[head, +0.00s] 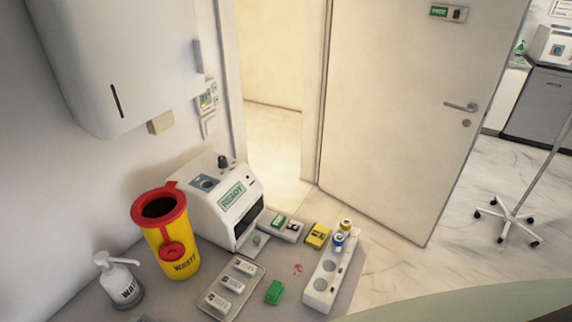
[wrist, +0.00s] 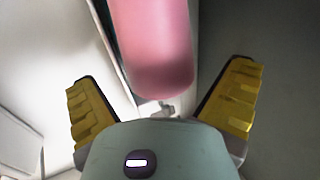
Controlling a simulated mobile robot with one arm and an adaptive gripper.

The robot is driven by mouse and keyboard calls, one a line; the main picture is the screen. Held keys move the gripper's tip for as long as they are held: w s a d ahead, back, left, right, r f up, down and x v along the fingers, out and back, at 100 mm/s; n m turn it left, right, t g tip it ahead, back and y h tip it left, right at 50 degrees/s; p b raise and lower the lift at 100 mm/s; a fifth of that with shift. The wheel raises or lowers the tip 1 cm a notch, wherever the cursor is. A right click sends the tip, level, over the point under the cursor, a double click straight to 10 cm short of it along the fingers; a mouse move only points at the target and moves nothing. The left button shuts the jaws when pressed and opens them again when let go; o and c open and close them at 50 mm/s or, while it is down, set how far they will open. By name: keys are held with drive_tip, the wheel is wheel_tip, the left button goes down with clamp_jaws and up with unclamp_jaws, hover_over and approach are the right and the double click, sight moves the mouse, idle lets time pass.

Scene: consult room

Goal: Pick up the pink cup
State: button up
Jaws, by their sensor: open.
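The pink cup (wrist: 152,45) shows in the wrist view as a smooth pink cylinder. It comes down from the top edge, slightly left of centre, and its upper part in the picture is cut off. My gripper (wrist: 161,80) is open, with one yellow-padded finger on each side of the cup in the picture. Clear gaps show between the cup and both fingers, and I cannot tell how far beyond the fingertips the cup is. Neither the cup nor my gripper is seen in the head view.
In the head view, a counter holds a yellow waste bin (head: 178,250) with red lid, a white pump bottle (head: 122,282), a white device (head: 215,205), a tray of small boxes (head: 216,302) and a vial rack (head: 325,280). A door (head: 415,110) and open floor lie beyond.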

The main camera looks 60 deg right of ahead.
drive_tip(key=shift+w+a, duration=0.15)
drive_tip(key=shift+w, duration=0.15)
drive_tip(key=shift+b+x, duration=0.45)
drive_tip(key=shift+x, duration=0.4)
drive_tip(key=c, duration=1.2)
drive_tip(key=shift+r, duration=0.2)
drive_tip(key=shift+s+d+r+p, duration=0.8)
drive_tip(key=shift+s+d+p, duration=0.8)
drive_tip(key=shift+s+p, duration=0.65)
drive_tip(key=shift+s+d+r+p, duration=0.75)
drive_tip(key=shift+s+d+p, duration=0.85)
drive_tip(key=shift+s+p, duration=0.65)
drive_tip(key=shift+s+d+r+p, duration=0.8)
drive_tip(key=shift+s+d+p, duration=0.9)
drive_tip(key=shift+p, duration=0.85)
